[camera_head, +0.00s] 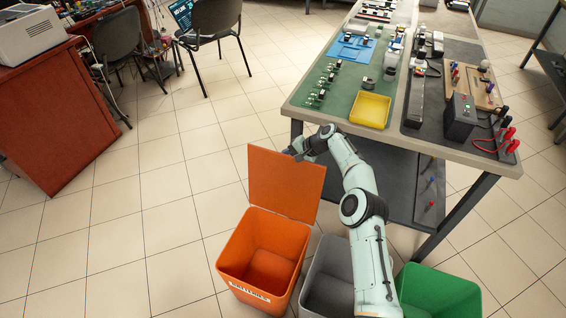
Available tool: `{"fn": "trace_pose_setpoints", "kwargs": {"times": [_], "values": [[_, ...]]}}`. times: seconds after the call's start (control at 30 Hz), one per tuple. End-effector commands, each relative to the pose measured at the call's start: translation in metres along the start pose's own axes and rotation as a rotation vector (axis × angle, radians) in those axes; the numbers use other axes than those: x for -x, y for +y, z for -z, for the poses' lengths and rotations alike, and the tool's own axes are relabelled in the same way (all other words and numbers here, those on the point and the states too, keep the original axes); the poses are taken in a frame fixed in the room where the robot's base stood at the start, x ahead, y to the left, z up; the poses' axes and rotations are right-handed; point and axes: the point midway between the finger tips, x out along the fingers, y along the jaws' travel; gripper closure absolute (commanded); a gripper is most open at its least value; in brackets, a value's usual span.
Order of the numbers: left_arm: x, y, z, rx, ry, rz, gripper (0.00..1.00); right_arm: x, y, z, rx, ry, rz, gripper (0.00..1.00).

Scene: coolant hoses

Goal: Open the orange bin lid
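The orange bin (236,256) stands on the floor at lower middle, with a white label reading "BATTERIES" on its front. Its orange lid (275,187) stands raised at the back of the bin, and the bin's mouth is open and looks empty. My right arm comes in from the bottom, right of centre. My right gripper (291,152) is at the top edge of the lid, close to it or touching. Its fingers are too small to tell whether they are open or shut. My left gripper is not in view.
A grey bin (322,277), partly behind my arm, and a green bin (440,292) stand right of the orange one. A workbench with a yellow tray (370,110) and small parts is behind my arm.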

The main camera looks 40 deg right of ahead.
Motion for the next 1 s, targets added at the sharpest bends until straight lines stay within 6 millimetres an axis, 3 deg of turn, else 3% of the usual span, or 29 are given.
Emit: {"fn": "trace_pose_setpoints", "kwargs": {"times": [0.53,0.57,0.6,1.0], "values": [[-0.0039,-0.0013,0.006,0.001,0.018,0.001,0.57,-0.0027,0.0026,-0.001,-0.01,-0.016,-0.003,1.0],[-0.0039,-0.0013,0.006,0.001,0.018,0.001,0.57,-0.0027,0.0027,-0.001,-0.01,-0.016,-0.003,0.55],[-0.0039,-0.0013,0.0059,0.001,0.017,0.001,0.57,-0.0028,0.0027,-0.001,-0.01,-0.016,-0.003,0.42],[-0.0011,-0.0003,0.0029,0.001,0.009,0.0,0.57,0.0062,0.0017,0.0009,-0.008,-0.01,-0.002,0.41]]}}
